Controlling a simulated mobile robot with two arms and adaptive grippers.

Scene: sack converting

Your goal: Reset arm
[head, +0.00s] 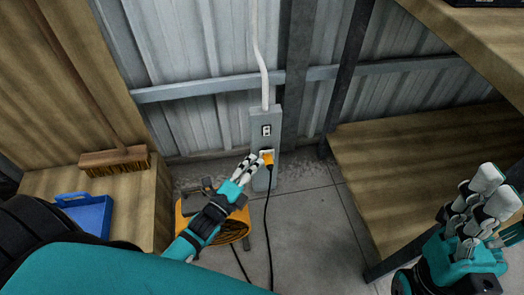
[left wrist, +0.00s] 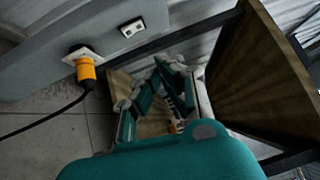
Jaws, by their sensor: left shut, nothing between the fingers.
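My left gripper (head: 254,160) is shut and empty. In the head view its tips overlap the edge of a yellow plug (head: 268,160) on a grey outlet post (head: 264,127). In the left wrist view the yellow plug (left wrist: 86,70) sits in the lower outlet with its black cord attached, clear of the left gripper's fingers (left wrist: 172,66). My right gripper (head: 488,205) is at the lower right, over the wooden bench, with nothing seen in it. I cannot tell whether its fingers are open or shut.
An orange cord reel (head: 228,226) stands on the floor below my left gripper. A blue tray (head: 86,212) and a brush (head: 114,160) lie on the left wooden surface. A wooden bench (head: 410,165) is at right. The concrete floor (head: 315,225) between is mostly clear.

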